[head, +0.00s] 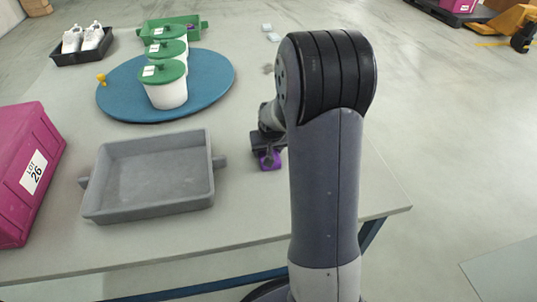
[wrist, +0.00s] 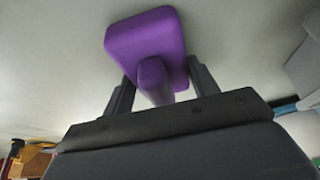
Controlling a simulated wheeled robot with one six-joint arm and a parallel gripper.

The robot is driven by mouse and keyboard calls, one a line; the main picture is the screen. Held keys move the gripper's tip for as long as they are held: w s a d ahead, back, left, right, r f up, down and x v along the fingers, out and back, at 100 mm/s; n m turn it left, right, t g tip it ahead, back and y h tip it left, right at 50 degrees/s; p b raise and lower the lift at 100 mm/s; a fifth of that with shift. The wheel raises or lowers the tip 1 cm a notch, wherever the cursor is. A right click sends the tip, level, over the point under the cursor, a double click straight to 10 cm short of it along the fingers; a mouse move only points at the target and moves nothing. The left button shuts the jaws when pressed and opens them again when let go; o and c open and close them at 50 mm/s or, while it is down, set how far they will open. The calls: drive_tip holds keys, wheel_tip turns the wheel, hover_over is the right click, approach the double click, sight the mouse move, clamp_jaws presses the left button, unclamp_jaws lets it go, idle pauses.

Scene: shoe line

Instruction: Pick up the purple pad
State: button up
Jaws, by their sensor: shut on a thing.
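The purple pad (head: 270,160) is at my gripper, right of the grey tray in the head view, partly hidden by the gripper and my arm. In the wrist view the purple pad (wrist: 146,35) has a flat block and a raised knob. My gripper (wrist: 158,80) has one finger on each side of the knob and is shut on it. In the head view my gripper (head: 268,150) is low over the table; I cannot tell whether the pad touches the tabletop.
An empty grey tray (head: 206,188) lies left of the gripper. A magenta bin (head: 22,150) labelled LOT 26 stands at far left. A blue round board (head: 215,85) carries white tubs with green lids. A green tray (head: 196,30) and a black shoe tray (head: 70,58) stand behind.

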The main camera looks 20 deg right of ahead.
drive_tip(key=shift+c, duration=1.1)
wheel_tip(320, 180, up, 10)
drive_tip(key=p, duration=0.3)
drive_tip(key=o, duration=0.5)
drive_tip(key=shift+c, duration=0.2)
drive_tip(key=c, duration=0.3)
